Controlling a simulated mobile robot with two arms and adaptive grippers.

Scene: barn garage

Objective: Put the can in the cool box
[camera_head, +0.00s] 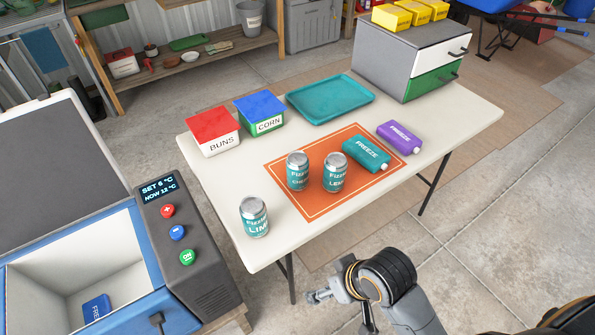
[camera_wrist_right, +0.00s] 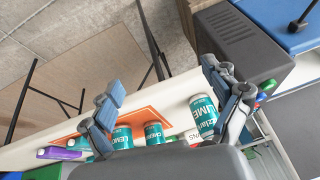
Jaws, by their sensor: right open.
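Three teal and silver cans stand upright on the white table. The can labelled LIM (camera_head: 254,217) is near the table's left front corner; two others, CH (camera_head: 297,171) and LEM (camera_head: 336,172), stand on an orange mat (camera_head: 312,206). The open cool box (camera_head: 142,309) is at the left, with a blue freeze pack (camera_head: 97,308) inside. My right gripper (camera_head: 318,296) is in front of the table, apart from the cans. In the right wrist view its fingers (camera_wrist_right: 170,108) are spread and empty, with the LIME can (camera_wrist_right: 203,117) beyond them. My left gripper is out of view.
On the table are a red BUNS box (camera_head: 211,132), a blue CORN box (camera_head: 260,112), a teal tray (camera_head: 330,98), a teal freeze pack (camera_head: 366,154), a purple one (camera_head: 400,137) and a drawer unit (camera_head: 405,60). The cool box's control panel (camera_head: 185,240) faces the table's left edge.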

